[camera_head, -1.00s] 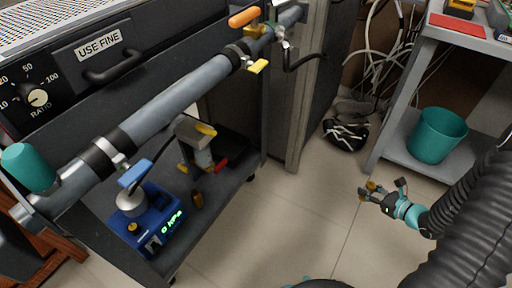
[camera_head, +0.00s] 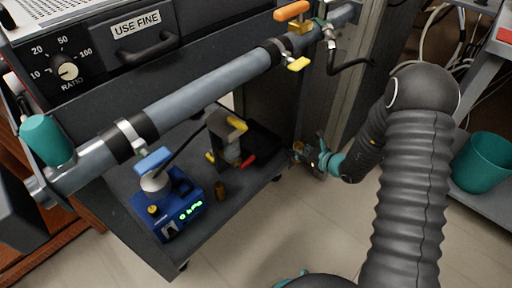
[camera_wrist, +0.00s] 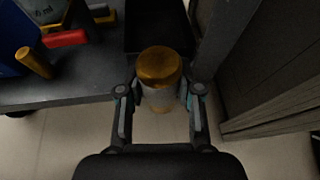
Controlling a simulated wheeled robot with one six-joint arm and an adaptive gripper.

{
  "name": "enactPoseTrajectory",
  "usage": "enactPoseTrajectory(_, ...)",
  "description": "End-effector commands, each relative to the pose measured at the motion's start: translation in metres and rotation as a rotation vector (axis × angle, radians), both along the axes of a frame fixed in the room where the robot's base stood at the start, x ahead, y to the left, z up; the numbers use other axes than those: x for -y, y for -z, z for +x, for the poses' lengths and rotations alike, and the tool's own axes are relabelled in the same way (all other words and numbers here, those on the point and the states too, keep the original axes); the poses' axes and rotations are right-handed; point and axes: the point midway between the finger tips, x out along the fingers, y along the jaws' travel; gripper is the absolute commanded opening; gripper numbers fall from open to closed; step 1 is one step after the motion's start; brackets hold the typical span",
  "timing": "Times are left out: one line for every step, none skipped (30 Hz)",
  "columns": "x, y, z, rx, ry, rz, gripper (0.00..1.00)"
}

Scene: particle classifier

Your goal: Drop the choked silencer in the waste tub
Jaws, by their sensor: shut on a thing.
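My gripper (camera_head: 304,152) is beside the right end of the cart's lower shelf, above the floor. In the wrist view its two fingers (camera_wrist: 160,108) are shut on a cylinder with a bronze cap and paler body (camera_wrist: 158,68), which looks like the silencer. The cap points away from the palm. The held part is tiny in the head view. The waste tub (camera_head: 480,165) is a teal bucket on the grey rack at the right, well away from my gripper. It is not in the wrist view.
A red-handled tool (camera_wrist: 66,38) and black tray (camera_wrist: 150,25) are near. A grey pipe (camera_head: 205,88) crosses above. The floor is clear.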

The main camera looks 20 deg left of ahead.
Motion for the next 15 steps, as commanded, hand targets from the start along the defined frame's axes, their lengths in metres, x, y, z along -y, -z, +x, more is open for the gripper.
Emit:
enactPoseTrajectory(-0.024,-0.002,-0.004,0.001,-0.018,0.002,0.00)
enactPoseTrajectory(-0.034,-0.003,-0.005,0.002,-0.021,0.004,0.00)
enactPoseTrajectory(-0.047,-0.005,-0.007,0.002,-0.027,0.007,0.00)
enactPoseTrajectory(-0.055,-0.007,-0.009,0.001,-0.029,0.009,0.00)
enactPoseTrajectory(-0.063,-0.008,-0.010,0.000,-0.032,0.011,0.00)
enactPoseTrajectory(-0.071,-0.009,-0.012,-0.001,-0.034,0.013,0.00)
enactPoseTrajectory(-0.077,-0.010,-0.013,-0.002,-0.036,0.013,0.00)
enactPoseTrajectory(-0.081,-0.011,-0.014,-0.003,-0.037,0.015,0.00)
enactPoseTrajectory(-0.086,-0.011,-0.016,-0.003,-0.039,0.016,0.00)
enactPoseTrajectory(-0.089,-0.011,-0.016,-0.004,-0.040,0.016,0.00)
enactPoseTrajectory(-0.092,-0.011,-0.016,-0.004,-0.041,0.016,0.00)
enactPoseTrajectory(-0.095,-0.010,-0.015,-0.005,-0.042,0.018,0.00)
enactPoseTrajectory(-0.098,-0.008,-0.013,-0.005,-0.042,0.018,0.00)
enactPoseTrajectory(-0.100,-0.006,-0.011,-0.005,-0.042,0.018,0.00)
enactPoseTrajectory(-0.105,-0.002,-0.008,-0.005,-0.042,0.017,0.00)
